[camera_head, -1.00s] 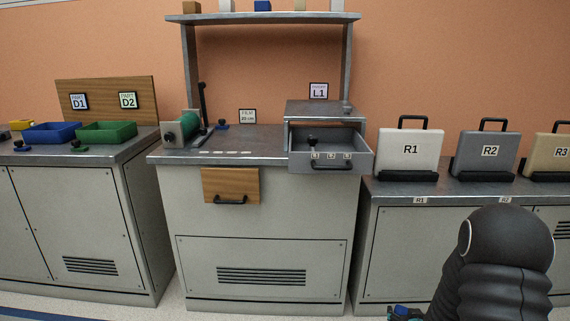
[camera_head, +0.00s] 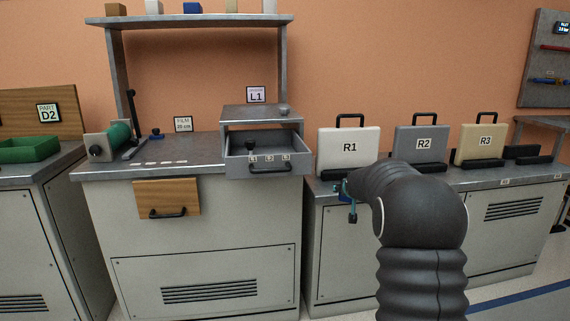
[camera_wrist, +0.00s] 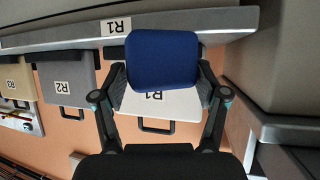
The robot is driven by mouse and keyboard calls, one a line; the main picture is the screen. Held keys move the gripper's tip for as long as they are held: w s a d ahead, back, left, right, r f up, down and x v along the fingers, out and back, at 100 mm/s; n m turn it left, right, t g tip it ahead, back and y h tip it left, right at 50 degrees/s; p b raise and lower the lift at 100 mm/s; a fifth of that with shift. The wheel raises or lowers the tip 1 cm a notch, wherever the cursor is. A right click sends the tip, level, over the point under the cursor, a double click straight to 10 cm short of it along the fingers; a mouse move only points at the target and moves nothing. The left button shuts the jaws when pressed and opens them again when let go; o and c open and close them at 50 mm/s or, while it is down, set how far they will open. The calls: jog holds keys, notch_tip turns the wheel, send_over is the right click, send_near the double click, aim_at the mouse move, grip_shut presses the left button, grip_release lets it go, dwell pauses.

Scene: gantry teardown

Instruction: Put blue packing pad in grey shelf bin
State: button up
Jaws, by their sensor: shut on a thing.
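The blue packing pad (camera_wrist: 162,58) is held between the two fingers of my gripper (camera_wrist: 160,90) in the wrist view, where the scene appears upside down. In the head view my gripper (camera_head: 347,195) is small and mostly hidden behind my dark arm, in front of the counter below case R1. A bit of blue shows there. A pale one (camera_head: 270,6) is at the right end; I cannot tell whether any is the grey shelf bin.
Cases R1 (camera_head: 348,150), R2 (camera_head: 421,145) and R3 (camera_head: 480,145) stand on the right counter. An open grey drawer (camera_head: 268,158) juts out under label L1. A green roller (camera_head: 117,135) and a green tray (camera_head: 28,148) are at left. The left worktop has bare space.

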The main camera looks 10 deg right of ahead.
notch_tip(320, 180, up, 20)
jog(key=r, duration=0.1)
jog(key=s+a+r+n+y, duration=0.3)
jog(key=a+r+y, duration=0.15)
jog(key=r, duration=0.45)
jog(key=s+a+r+n+y, duration=0.2)
jog(key=s+a+n+y, duration=0.15)
jog(key=a, duration=0.35)
jog(key=w+a+f+b, duration=0.2)
jog(key=w+a+f, duration=0.5)
jog(key=a+f, duration=0.2)
jog(key=shift+f+g, duration=0.3)
jog(key=shift+f, duration=0.85)
jog(key=shift+n, duration=0.25)
jog(key=shift+d+f+b, duration=0.1)
jog(key=shift+f+b, duration=0.3)
jog(key=shift+b, duration=0.15)
jog(key=shift+f, duration=0.25)
